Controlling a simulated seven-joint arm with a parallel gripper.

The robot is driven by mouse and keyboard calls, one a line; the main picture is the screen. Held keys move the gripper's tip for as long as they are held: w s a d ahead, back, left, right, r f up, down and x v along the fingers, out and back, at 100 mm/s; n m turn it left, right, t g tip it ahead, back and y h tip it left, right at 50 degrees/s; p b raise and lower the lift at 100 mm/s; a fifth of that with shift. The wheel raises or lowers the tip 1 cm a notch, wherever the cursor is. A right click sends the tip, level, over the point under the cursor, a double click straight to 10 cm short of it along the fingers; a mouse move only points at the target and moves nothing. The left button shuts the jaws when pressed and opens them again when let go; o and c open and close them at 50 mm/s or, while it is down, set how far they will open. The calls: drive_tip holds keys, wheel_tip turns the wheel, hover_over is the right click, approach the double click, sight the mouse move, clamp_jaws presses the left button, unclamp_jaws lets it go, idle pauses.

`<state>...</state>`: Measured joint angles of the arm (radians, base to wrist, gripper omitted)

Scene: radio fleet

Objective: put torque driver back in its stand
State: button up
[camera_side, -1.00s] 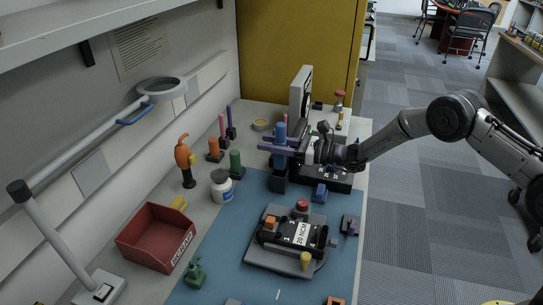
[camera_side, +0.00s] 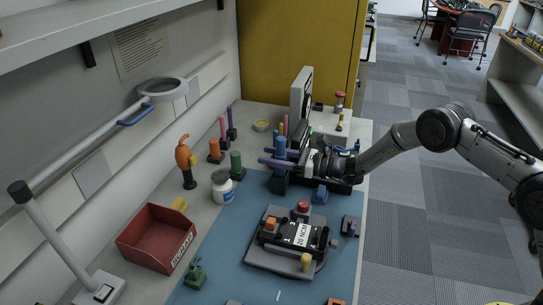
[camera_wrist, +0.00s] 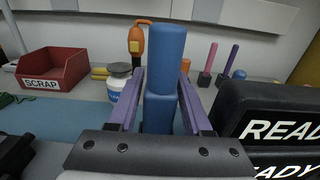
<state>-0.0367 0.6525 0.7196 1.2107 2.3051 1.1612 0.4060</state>
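The torque driver (camera_side: 281,145) is a blue, upright cylinder. It shows large in the middle of the wrist view (camera_wrist: 166,60). My gripper (camera_side: 268,157) has two long purple fingers, one on each side of the driver, and looks shut on it. In the wrist view the fingers (camera_wrist: 161,75) reach forward along both sides of the blue body. A dark blue block that looks like the stand (camera_side: 279,184) is directly below the driver. I cannot tell how far the driver's lower end is inside it.
A black box marked READY (camera_wrist: 285,128) is close on the right. A white bottle (camera_side: 222,187), a green peg (camera_side: 236,163) and an orange-handled tool (camera_side: 185,160) stand to the left. A red SCRAP bin (camera_side: 155,238) and a fixture plate (camera_side: 262,262) are nearer the front.

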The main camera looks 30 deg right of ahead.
drive_tip(key=shift+s+d+r, duration=0.15)
drive_tip(key=shift+s+d, duration=0.05)
drive_tip(key=shift+d, duration=0.05)
drive_tip(key=v, duration=1.1)
drive_tip(key=s+a+r+n+g, duration=0.3)
drive_tip(key=s+r+n+g, duration=0.2)
drive_tip(key=s+r+n, duration=0.4)
drive_tip(key=s+a+r+n+g, duration=0.4)
drive_tip(key=s+n+g, duration=0.15)
drive_tip(key=s, duration=0.55)
drive_tip(key=s+d+r+n+t+h, duration=0.1)
drive_tip(key=s+d+n+t+h, duration=0.2)
drive_tip(key=s+d+n+h, duration=0.9)
drive_tip(key=s+d, duration=0.4)
drive_tip(key=s, duration=0.2)
drive_tip(key=shift+s+r+h, duration=0.25)
drive_tip(key=shift+s+h, duration=0.05)
drive_tip(key=shift+s, duration=0.05)
drive_tip(key=shift+n+t, duration=0.25)
